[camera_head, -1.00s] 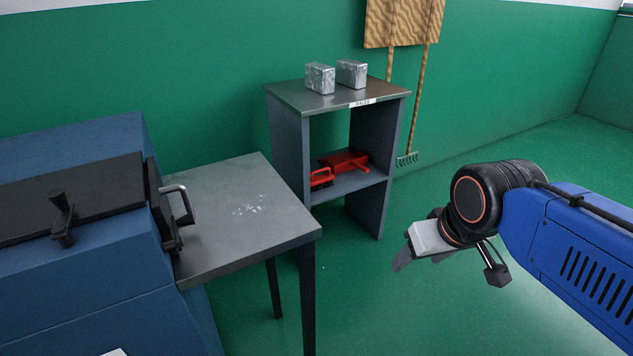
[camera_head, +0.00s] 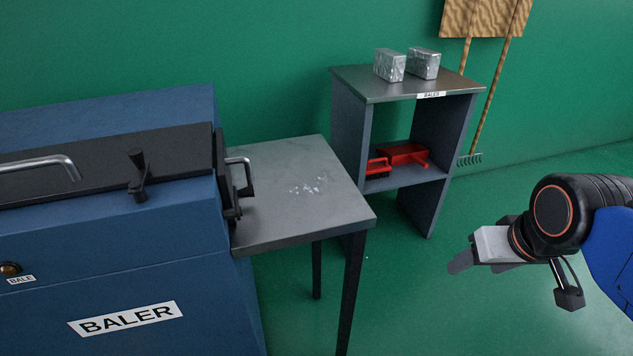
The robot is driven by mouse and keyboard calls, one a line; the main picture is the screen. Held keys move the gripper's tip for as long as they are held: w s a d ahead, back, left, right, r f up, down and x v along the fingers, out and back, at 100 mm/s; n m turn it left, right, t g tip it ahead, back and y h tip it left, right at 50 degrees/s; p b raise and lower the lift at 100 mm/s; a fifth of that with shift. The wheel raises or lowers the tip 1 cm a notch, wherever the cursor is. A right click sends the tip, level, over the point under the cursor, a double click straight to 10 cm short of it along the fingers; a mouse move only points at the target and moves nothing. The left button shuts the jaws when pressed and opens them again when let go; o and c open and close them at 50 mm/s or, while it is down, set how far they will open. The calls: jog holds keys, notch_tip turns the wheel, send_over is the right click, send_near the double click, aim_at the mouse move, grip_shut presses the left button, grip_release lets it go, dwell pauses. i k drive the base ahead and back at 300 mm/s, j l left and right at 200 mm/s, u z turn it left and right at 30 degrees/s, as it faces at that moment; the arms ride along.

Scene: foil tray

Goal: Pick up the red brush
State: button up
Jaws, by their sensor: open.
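The red brush (camera_head: 378,165) lies on the inner shelf of the grey stand, at the shelf's left front. It has a red handle and dark bristles. A red dustpan (camera_head: 405,154) lies just behind and to the right of it. My gripper (camera_head: 468,262) is at the right of the view, in front of the stand and well apart from the brush. It is open, with nothing seen between its fingers.
The grey stand (camera_head: 441,122) has two silvery blocks (camera_head: 407,64) on top. A grey table (camera_head: 285,214) with pale scraps (camera_head: 307,188) joins the blue baler (camera_head: 95,270) at left. A rake (camera_head: 470,159) leans on the wall. Green floor (camera_head: 415,310) is open before the stand.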

aim_at(373, 171)
jog(key=i, duration=0.85)
